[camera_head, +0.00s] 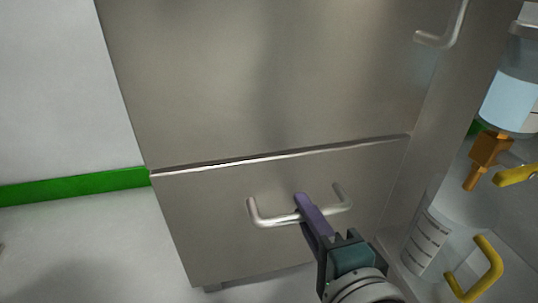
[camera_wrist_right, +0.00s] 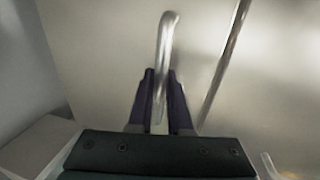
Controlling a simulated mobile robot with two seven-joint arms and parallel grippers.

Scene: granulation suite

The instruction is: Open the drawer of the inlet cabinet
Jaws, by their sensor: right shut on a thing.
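The inlet cabinet (camera_head: 270,80) is brushed steel, with a drawer (camera_head: 210,240) at its bottom. The drawer front sits below a bright horizontal edge, and I cannot tell whether it stands out at all. A silver bar handle (camera_head: 270,222) is on the drawer front. My right gripper (camera_head: 303,205) is shut on this handle near its middle. In the right wrist view the purple fingers (camera_wrist_right: 160,95) lie on either side of the drawer handle (camera_wrist_right: 166,40). My left gripper is not in view.
Another handle (camera_head: 445,30) is on the cabinet above. To the right are a bottle with a blue label (camera_head: 508,100), an orange fitting (camera_head: 487,155), a yellow handle (camera_head: 480,272) and a labelled cylinder (camera_head: 427,243). Floor (camera_head: 95,245) is clear at left.

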